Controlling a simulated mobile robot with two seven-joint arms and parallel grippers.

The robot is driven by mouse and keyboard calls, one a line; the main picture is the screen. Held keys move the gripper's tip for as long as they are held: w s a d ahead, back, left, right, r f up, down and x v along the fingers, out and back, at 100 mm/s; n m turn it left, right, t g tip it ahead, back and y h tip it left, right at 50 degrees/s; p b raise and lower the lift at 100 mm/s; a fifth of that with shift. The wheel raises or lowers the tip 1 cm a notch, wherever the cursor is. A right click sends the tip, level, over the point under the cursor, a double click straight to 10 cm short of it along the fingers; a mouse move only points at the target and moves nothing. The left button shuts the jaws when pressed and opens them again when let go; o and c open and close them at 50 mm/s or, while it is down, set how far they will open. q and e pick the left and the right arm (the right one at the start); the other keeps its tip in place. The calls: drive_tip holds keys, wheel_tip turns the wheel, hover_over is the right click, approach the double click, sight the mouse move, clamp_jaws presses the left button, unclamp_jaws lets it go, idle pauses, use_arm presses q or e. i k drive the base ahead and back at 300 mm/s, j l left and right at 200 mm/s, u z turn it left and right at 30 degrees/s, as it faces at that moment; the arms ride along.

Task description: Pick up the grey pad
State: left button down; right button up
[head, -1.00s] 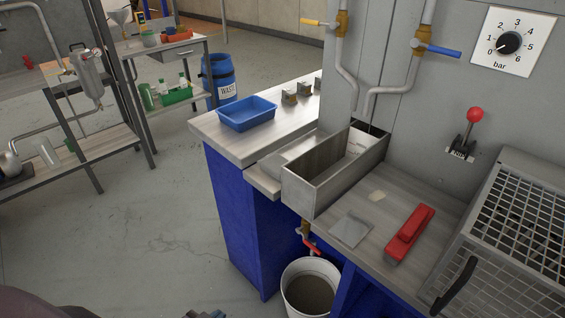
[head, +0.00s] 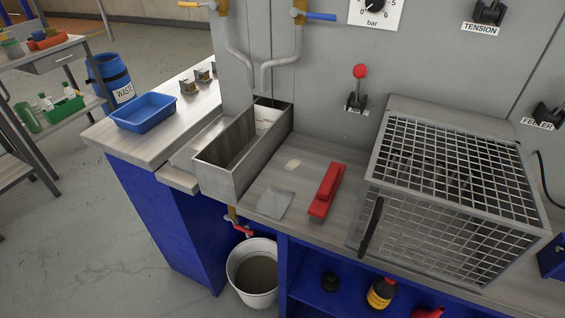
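The grey pad (head: 275,203) is a thin, flat, light grey square. It lies on the bench top (head: 262,178) near its front edge, between the metal trough (head: 232,172) and a red-handled brush or block (head: 326,192). Nothing covers it. A small beige piece (head: 293,164) lies just behind it. Neither of my grippers shows in the head view.
A wire-mesh cage (head: 440,190) with a black handle stands on the right of the bench. A bucket (head: 252,272) stands on the floor under a red-handled tap (head: 240,229). A blue tray (head: 143,112) sits on the left bench. Bottles stand on the shelf below.

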sight(182, 160)
drive_tip(key=z, duration=0.3)
drive_tip(key=j+z, duration=0.3)
drive_tip(key=z, duration=0.15)
drive_tip(key=k+j+z, duration=0.1)
drive_tip(key=j+z, duration=0.2)
drive_tip(key=z, duration=0.15)
drive_tip(key=k+j+z, duration=0.2)
drive_tip(key=j, duration=0.2)
drive_tip(key=k+j+z, duration=0.2)
drive_tip(key=j, duration=0.15)
drive_tip(key=k+j, duration=0.25)
drive_tip(key=k+j+z, duration=0.1)
drive_tip(key=k+j, duration=0.15)
drive_tip(key=j, duration=0.6)
drive_tip(key=i, duration=0.2)
